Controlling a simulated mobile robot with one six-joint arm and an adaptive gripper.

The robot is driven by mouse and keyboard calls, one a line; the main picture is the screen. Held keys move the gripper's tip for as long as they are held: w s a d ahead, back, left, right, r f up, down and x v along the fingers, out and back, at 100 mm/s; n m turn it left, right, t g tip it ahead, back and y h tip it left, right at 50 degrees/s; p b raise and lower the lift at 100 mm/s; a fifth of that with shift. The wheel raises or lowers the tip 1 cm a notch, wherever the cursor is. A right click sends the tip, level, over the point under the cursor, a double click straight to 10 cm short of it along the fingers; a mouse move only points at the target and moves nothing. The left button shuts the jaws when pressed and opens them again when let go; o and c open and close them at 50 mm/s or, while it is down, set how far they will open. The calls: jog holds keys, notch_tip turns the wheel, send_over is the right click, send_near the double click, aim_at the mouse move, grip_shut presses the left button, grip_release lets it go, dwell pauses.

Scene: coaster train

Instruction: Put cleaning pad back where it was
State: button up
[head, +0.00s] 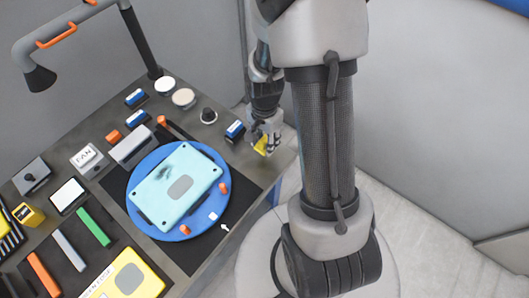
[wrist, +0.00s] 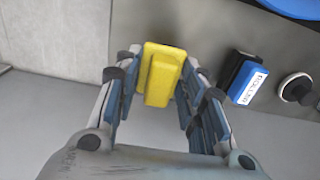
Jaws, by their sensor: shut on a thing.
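The yellow cleaning pad (head: 261,146) is at the right end of the grey bench, under my gripper (head: 266,137). In the wrist view the pad (wrist: 160,78) is a stepped yellow block between the fingertips of my gripper (wrist: 161,70), which is shut on it. Whether the pad touches the bench top cannot be told. A blue block with a white label (head: 235,130) stands just left of the pad; it also shows in the wrist view (wrist: 247,82).
A blue round turntable (head: 134,190) with a pale teal panel (head: 178,188) fills the bench middle. A black knob (head: 208,115), white discs and small blue blocks stand behind. A lamp arm (head: 140,45) rises at the back left. The bench edge is close to my gripper.

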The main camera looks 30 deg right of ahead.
aim_at(265, 150)
jog(key=shift+f+b, duration=0.65)
jog(key=shift+f, duration=2.35)
jog(key=shift+f, duration=0.1)
jog(key=shift+f, duration=0.15)
jog(key=o, duration=1)
